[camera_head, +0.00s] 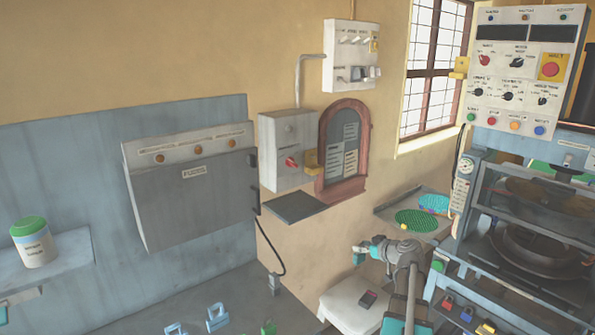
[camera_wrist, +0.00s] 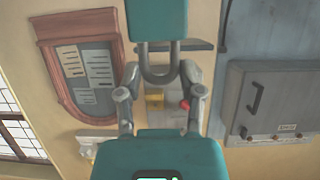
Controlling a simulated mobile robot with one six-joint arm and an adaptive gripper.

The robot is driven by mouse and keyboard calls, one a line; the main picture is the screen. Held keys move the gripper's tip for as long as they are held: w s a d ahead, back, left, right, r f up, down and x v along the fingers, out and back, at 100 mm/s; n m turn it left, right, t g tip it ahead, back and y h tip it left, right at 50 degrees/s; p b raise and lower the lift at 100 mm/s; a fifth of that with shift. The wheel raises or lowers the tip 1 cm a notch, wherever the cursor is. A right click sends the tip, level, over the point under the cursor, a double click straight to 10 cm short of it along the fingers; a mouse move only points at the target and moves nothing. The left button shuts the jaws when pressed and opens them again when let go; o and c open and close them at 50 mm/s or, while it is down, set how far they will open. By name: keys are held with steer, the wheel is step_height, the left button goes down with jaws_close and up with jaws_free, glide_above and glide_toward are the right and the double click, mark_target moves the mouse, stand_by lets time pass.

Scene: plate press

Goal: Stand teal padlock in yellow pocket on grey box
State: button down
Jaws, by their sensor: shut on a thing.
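The teal padlock (camera_wrist: 157,20) hangs at my gripper (camera_wrist: 160,72), with its grey shackle between the two fingers and its body beyond the fingertips. In the head view the padlock (camera_head: 358,258) is a small teal patch at the tip of my gripper (camera_head: 365,250), low and right of the grey box. The grey box (camera_head: 285,140) is on the wall, with a red knob and the yellow pocket (camera_head: 312,160) on its right side. In the wrist view the yellow pocket (camera_wrist: 155,101) shows behind the shackle, apart from the padlock.
A dark shelf (camera_head: 295,207) juts out below the grey box, beside an arched notice board (camera_head: 343,150). Other yellow holders sit on the upper panel (camera_head: 374,42) and the console (camera_head: 459,67). Air before the box looks clear.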

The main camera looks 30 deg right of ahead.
steer(key=shift+w+a, duration=0.7)
steer(key=shift+w, duration=0.05)
steer(key=shift+r, duration=0.1)
steer(key=w+a+r+p, duration=0.1)
steer(key=w+r+p, duration=0.4)
steer(key=r+p, duration=0.7)
steer(key=w+a+r+p, duration=0.2)
steer(key=w+r+p, duration=0.3)
steer(key=r+p, duration=0.7)
steer(key=w+a+r+p, duration=0.2)
steer(key=w+r+p, duration=0.3)
steer(key=r+p, duration=0.7)
steer(key=shift+w, duration=0.3)
steer(key=shift+w+f, duration=0.1)
steer(key=b, duration=0.5)
glide_toward(310, 145)
steer(key=w+a+r, duration=0.2)
steer(key=w, duration=0.1)
steer(key=w+f+b, duration=0.1)
steer(key=d+f+b, duration=0.1)
steer(key=f, duration=0.1)
steer(key=w+f+b, duration=0.1)
steer(key=b, duration=0.1)
steer(key=shift+w+d+f, duration=0.25)
steer(key=shift+w+d, duration=0.05)
